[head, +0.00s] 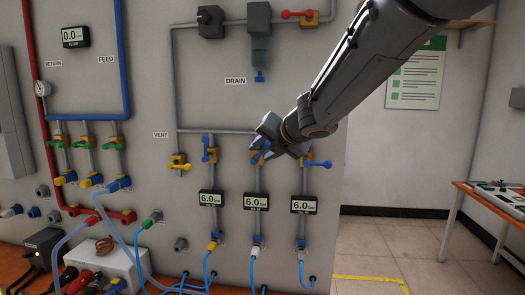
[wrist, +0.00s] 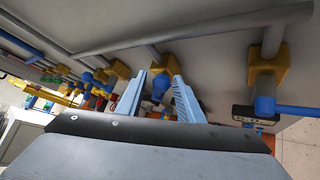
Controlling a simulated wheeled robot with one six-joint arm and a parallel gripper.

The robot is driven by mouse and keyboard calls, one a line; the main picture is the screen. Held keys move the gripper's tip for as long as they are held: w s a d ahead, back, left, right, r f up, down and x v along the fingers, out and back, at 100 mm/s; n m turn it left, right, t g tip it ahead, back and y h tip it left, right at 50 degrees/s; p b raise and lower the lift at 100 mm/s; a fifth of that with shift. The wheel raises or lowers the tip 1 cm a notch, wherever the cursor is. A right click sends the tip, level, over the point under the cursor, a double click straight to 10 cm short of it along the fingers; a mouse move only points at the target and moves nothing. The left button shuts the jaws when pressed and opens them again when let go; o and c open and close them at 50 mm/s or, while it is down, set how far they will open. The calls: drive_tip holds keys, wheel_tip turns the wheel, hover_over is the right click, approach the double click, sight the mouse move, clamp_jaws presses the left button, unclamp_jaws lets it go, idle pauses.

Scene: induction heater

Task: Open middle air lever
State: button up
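The middle air valve has a yellow body and a blue lever. In the wrist view the middle lever (wrist: 160,86) is between the two pale blue fingers of my gripper (wrist: 162,76). The fingers are apart, one on each side of it. I cannot tell whether either finger touches it. The left air lever (head: 210,154) stands along its pipe. The right air lever (head: 319,164) points sideways to the right, across its pipe (wrist: 294,111).
Three displays (head: 256,201) below the valves read 6.0. A yellow vent valve (head: 179,163) sits to the left. A grey horizontal pipe (wrist: 215,33) runs close above the fingers. Blue hoses (head: 253,269) hang below. A table (head: 459,196) stands at the right, with open floor between.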

sight(266, 148)
drive_tip(key=shift+v, duration=3.95)
drive_tip(key=shift+f, duration=0.1)
drive_tip(key=shift+c, duration=0.6)
